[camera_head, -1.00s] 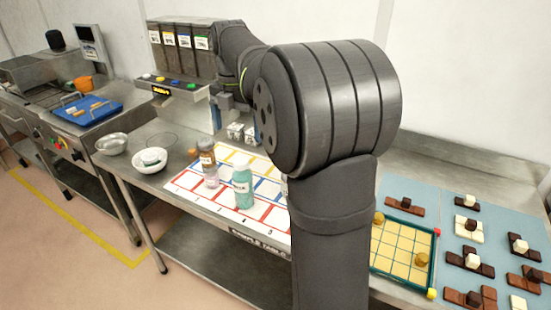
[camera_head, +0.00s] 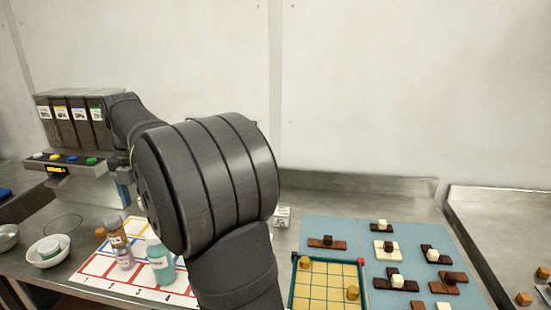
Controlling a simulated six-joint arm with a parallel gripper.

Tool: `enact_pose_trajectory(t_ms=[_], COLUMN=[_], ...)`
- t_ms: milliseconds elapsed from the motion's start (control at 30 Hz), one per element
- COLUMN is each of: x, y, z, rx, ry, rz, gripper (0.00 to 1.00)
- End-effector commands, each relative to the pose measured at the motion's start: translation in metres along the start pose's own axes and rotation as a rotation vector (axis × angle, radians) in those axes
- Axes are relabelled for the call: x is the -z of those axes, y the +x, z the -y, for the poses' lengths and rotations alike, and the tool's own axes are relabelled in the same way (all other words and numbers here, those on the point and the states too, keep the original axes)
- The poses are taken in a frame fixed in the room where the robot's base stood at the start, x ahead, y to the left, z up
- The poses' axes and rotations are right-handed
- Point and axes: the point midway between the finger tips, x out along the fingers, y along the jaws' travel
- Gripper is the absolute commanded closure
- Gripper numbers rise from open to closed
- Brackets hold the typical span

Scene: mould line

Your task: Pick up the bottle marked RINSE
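Three bottles stand close together on the white grid mat (camera_head: 93,285) at the lower left. One is a brown bottle (camera_head: 116,238), one a small pale, pinkish bottle (camera_head: 124,260), and one a larger teal bottle (camera_head: 160,264) with a pale cap. Their labels are too small to read, so I cannot tell which is marked RINSE. The teal bottle is partly covered by my arm. My gripper (camera_head: 124,188) is small and mostly hidden behind my arm, above and beyond the bottles. Its fingers are unclear. It appears apart from the bottles.
A dispenser (camera_head: 72,120) with coloured buttons stands at the back left. Right of my arm are a yellow grid board (camera_head: 326,291) with a green frame and a blue mat (camera_head: 352,232) bearing chocolate-like pieces. A small white box (camera_head: 282,212) stands behind.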

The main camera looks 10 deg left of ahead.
Motion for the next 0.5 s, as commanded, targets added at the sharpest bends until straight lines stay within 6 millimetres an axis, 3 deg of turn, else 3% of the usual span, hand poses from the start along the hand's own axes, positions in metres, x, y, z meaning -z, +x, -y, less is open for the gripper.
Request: enact_pose_trajectory(t_ms=[267, 367, 500], x=[-0.0001, -0.0002, -0.0007], y=[-0.0001, -0.0007, -0.0024], z=[0.0, 0.0, 0.0001], rx=[0.0, 0.0, 0.0], ry=[0.019, 0.102, 0.341], rz=[0.0, 0.0, 0.001], gripper=[0.21, 0.21, 0.21])
